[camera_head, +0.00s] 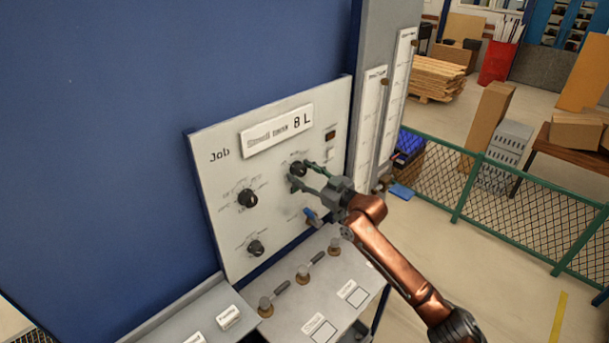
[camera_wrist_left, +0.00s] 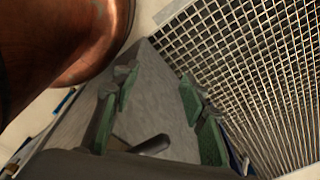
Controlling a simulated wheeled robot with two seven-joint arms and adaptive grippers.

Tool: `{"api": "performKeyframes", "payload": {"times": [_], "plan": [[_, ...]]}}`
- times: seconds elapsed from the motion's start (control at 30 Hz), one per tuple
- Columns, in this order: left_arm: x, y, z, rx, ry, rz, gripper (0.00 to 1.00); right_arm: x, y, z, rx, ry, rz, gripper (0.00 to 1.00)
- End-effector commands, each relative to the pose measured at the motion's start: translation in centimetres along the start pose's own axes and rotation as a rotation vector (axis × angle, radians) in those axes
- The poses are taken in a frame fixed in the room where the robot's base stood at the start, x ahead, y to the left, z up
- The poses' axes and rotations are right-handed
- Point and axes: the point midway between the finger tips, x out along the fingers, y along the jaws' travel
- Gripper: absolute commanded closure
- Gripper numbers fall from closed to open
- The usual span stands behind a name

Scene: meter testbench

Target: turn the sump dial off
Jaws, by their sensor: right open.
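Three black dials sit on the white panel (camera_head: 218,170): an upper right dial (camera_head: 298,169), a left dial (camera_head: 247,198) and a lower dial (camera_head: 256,248). Their small labels are too blurred to tell which one is the sump dial. My right gripper (camera_head: 297,174) is open at the upper right dial, its green fingers on either side of it; I cannot tell whether they touch it. My left gripper (camera_wrist_left: 153,112) shows in the left wrist view, with its green pads apart and nothing between them. It is not in the head view.
Tall gauges (camera_head: 370,125) stand right of the panel. A green mesh fence (camera_head: 520,205) is farther right.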

Motion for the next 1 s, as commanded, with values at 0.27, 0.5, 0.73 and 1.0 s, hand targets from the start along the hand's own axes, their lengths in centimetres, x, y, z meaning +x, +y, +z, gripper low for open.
{"api": "performKeyframes", "payload": {"times": [0.27,0.5,0.73,1.0], "plan": [[0.0,0.0,0.0,0.0,0.0,0.0,0.6,-3.2,0.1,0.1,-0.001,-0.001,0.002,0.53],[0.0,0.1,-0.1,0.0,0.0,0.001,0.6,-8.3,0.1,0.1,-0.002,-0.002,0.002,0.53],[0.0,0.1,-0.1,0.0,0.0,0.001,0.6,-11.3,0.1,0.1,0.0,-0.002,0.001,0.53],[0.0,0.1,-0.1,0.0,0.0,0.002,0.6,-12.0,0.0,0.1,0.0,-0.002,0.001,0.53]]}}
